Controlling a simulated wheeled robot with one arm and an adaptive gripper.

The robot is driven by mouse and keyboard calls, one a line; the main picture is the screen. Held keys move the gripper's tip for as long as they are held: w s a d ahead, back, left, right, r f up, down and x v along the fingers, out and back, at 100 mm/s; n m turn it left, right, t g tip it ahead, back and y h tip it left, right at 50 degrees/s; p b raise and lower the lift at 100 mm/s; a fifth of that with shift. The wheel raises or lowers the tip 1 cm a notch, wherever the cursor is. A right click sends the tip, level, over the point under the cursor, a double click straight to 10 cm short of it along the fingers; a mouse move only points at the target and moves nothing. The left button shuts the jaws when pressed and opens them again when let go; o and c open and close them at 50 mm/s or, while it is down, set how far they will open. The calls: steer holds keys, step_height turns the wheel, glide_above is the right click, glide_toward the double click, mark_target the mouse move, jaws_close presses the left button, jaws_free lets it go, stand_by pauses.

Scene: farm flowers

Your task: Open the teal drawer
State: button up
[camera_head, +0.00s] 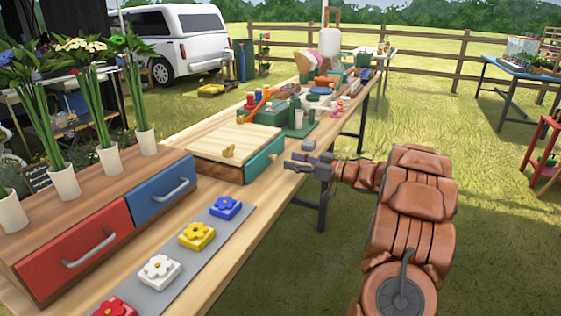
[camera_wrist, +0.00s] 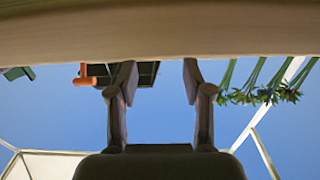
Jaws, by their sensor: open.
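The teal drawer (camera_head: 264,160) is in the right-hand side of a low box with a pale wooden top (camera_head: 235,137) on the long table. Its front looks close against the box, and I cannot make out its handle. My gripper (camera_head: 302,158) is just right of the teal front, near the table edge, with its fingers apart and pointing toward it. A small gap seems to show between them. In the wrist view my gripper (camera_wrist: 158,78) is open with nothing between its fingers, below a wooden band (camera_wrist: 160,30). The teal drawer cannot be made out there.
A wooden cabinet with a red drawer (camera_head: 75,245) and a blue drawer (camera_head: 162,192) stands at left, with vases of flowers on top. Flower blocks lie on a grey mat (camera_head: 172,283) in front. Tools and pots crowd the table's far end.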

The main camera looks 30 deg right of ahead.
mark_target(276, 157)
steer(key=shift+x, duration=2.45)
jaws_close()
